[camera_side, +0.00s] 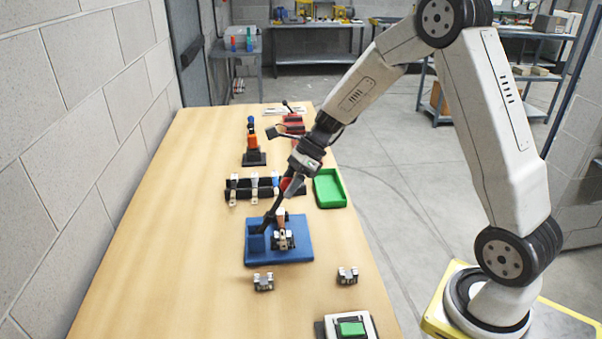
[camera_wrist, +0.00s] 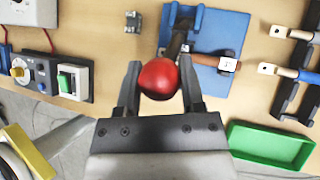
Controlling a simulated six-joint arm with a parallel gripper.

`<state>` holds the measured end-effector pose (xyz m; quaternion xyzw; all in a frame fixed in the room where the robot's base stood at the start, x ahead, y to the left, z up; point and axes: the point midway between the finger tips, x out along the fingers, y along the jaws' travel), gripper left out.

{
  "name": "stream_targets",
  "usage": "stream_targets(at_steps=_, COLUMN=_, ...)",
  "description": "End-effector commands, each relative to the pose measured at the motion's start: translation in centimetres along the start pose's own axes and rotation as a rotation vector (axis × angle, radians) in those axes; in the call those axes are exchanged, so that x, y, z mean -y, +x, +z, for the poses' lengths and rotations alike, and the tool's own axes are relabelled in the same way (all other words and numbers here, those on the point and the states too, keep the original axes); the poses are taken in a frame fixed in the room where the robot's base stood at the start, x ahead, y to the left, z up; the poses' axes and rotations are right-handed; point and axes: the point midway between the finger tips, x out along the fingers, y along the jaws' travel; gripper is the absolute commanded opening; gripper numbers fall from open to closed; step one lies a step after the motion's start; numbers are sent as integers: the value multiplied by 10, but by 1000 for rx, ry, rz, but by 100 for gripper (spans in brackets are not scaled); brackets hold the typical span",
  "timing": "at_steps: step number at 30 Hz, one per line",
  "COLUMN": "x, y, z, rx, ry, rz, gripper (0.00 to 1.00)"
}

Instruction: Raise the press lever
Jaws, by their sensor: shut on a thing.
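The press stands on a blue base plate (camera_side: 300,252), also seen in the wrist view (camera_wrist: 222,30). Its dark press lever (camera_side: 271,213) slants upward from the base towards my gripper and ends in a red ball knob (camera_wrist: 159,79). My gripper (camera_side: 289,184) is shut on this knob; in the wrist view the two fingers (camera_wrist: 160,70) lie on either side of it. The knob is partly hidden by the gripper in the side view. A brown-and-metal part (camera_side: 282,232) stands on the plate beside the lever's foot.
A dark rack (camera_side: 266,192) with several handled pieces stands behind the press. A green tray (camera_side: 329,188) is at the table's right edge. Small metal blocks (camera_side: 263,282) (camera_side: 347,276) and a green-button box (camera_side: 352,329) are in front. The table's left side is clear.

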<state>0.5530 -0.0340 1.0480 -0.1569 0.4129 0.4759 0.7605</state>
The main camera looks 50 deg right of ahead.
Motion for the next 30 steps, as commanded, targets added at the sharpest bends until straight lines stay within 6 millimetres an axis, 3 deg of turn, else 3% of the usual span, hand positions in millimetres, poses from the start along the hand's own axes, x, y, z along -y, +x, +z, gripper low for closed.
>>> stream_targets(at_steps=16, x=10, y=15, z=49, rx=-297, ry=79, rz=33, gripper=0)
stream_targets(at_steps=30, x=19, y=35, z=79, rx=-286, ry=82, rz=30, gripper=0)
